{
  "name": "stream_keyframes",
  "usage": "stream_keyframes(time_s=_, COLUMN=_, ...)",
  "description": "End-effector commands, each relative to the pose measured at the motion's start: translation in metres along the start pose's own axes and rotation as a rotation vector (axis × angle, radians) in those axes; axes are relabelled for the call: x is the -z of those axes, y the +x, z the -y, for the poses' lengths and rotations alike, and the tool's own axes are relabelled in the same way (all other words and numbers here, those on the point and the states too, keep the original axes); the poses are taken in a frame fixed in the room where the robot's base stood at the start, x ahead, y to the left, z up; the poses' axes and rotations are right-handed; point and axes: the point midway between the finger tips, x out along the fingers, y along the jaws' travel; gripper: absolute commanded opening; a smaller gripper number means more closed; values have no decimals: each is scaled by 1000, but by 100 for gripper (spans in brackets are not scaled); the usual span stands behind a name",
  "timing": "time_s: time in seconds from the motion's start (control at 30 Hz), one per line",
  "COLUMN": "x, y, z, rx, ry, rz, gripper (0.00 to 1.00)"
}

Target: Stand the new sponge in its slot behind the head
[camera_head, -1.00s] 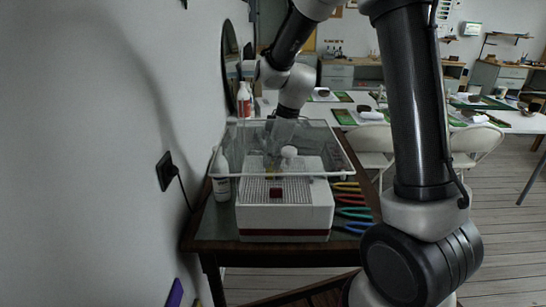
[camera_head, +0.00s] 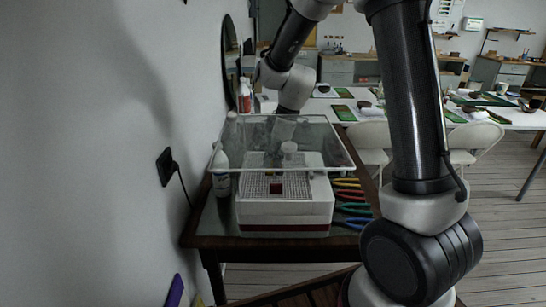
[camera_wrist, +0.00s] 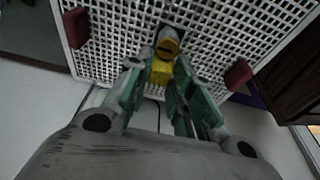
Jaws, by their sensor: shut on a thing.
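The yellow sponge (camera_wrist: 160,73) is between the green-sided fingers of my gripper (camera_wrist: 160,82) in the wrist view. The gripper is shut on it. The grinder (camera_head: 285,213) is a white box with a red base stripe, a grid top and a clear shield over it. In the wrist view the head (camera_wrist: 168,38) has a gold-brown end and stands just beyond the sponge. A dark opening in the grid shows beside the sponge, partly hidden by the fingers. I cannot tell whether the sponge touches it.
The clear shield (camera_head: 330,163) spans above the grid near my arm. A white bottle (camera_head: 221,178) stands left of the grinder, close to the wall. Coloured pliers (camera_head: 352,208) lie along the right side of the table. Dark red blocks (camera_wrist: 237,74) sit on the grid.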

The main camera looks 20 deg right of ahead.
Motion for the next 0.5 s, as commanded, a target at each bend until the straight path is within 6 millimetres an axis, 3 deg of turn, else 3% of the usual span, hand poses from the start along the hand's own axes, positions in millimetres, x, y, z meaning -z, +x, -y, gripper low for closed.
stream_keyframes(time_s=0.5, x=-2, y=7, z=0, rx=-1, ry=0, rz=0, gripper=13)
